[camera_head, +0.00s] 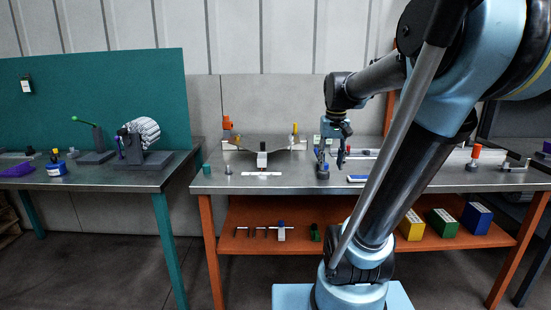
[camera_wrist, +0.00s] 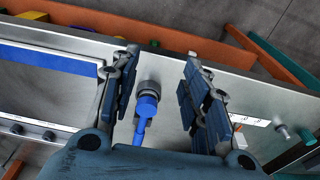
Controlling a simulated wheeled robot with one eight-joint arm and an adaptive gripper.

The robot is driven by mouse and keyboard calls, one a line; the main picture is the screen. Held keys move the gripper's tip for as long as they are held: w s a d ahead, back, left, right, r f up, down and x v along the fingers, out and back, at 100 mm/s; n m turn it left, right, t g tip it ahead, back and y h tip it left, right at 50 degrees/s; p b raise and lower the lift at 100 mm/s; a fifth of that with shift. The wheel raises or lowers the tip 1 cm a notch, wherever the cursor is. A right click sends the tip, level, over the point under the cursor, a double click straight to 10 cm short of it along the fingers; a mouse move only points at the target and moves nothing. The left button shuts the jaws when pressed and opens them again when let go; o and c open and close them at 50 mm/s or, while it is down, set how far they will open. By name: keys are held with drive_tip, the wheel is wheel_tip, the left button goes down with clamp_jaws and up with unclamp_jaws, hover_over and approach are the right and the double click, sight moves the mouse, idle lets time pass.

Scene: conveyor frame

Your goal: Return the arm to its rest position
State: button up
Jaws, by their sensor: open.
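My arm (camera_head: 410,150) reaches up from its base and over the metal bench (camera_head: 222,183). My gripper (camera_head: 333,160) points down over the middle of that bench. In the wrist view my gripper (camera_wrist: 160,95) is open, with its two fingers apart. A blue-topped grey fitting (camera_head: 323,170) stands on the bench below the fingers. It also shows in the wrist view (camera_wrist: 148,105), between the fingers and apart from both. Nothing is held.
The orange lower shelf (camera_head: 255,240) carries yellow (camera_head: 412,225), green (camera_head: 443,223) and blue (camera_head: 476,218) boxes. A red-topped part (camera_head: 474,158) stands at the bench's right. A teal bench (camera_head: 100,178) with tools is at the left. A floor gap (camera_head: 190,250) separates the benches.

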drive_tip(key=s+f+t, duration=0.1)
drive_tip(key=s+f, duration=1.4)
drive_tip(key=s, duration=0.1)
drive_tip(key=shift+f, duration=0.3)
drive_tip(key=shift+w, duration=0.1)
drive_tip(key=shift+w+f, duration=0.2)
drive_tip(key=shift+w, duration=0.25)
